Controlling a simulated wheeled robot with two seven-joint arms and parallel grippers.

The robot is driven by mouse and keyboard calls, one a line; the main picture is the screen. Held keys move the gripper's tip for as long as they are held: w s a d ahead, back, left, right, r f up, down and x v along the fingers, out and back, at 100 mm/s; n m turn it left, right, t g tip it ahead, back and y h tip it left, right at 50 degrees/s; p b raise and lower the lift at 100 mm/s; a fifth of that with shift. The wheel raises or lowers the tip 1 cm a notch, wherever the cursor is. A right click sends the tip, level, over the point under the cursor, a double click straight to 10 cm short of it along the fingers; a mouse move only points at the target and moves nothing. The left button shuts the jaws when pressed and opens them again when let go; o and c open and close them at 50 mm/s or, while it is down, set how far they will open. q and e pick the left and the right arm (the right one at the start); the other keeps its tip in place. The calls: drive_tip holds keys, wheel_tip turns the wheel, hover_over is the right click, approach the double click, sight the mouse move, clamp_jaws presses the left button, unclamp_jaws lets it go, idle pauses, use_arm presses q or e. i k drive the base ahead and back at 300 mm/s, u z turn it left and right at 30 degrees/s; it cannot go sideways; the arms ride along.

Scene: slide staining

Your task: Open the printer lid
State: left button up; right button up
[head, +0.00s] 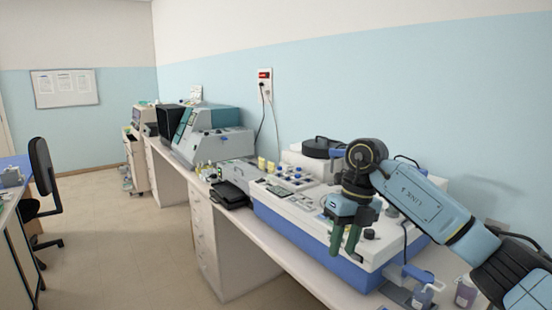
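No device carries a readable printer label, so I cannot tell for certain which machine is the printer. A large grey and teal machine (222,146) with a sloped front stands towards the far end of the bench. A long white and blue machine (290,216) lies nearer, with small knobs and containers on top. My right gripper (344,250) hangs over the front edge of this white and blue machine, pointing down. Its two dark green fingers are apart, with nothing seen between them. My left gripper is out of view.
A black flat device (231,193) lies on the bench between the two machines. Small bottles (465,292) stand at the near right end. An office chair (42,180) is at the left. The floor (135,245) between the benches is clear.

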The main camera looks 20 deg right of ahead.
sight(247, 174)
drive_tip(key=z, duration=0.4)
drive_tip(key=i, duration=2.25)
drive_tip(key=u, duration=0.5)
drive_tip(key=i, duration=0.95)
drive_tip(key=u, duration=0.3)
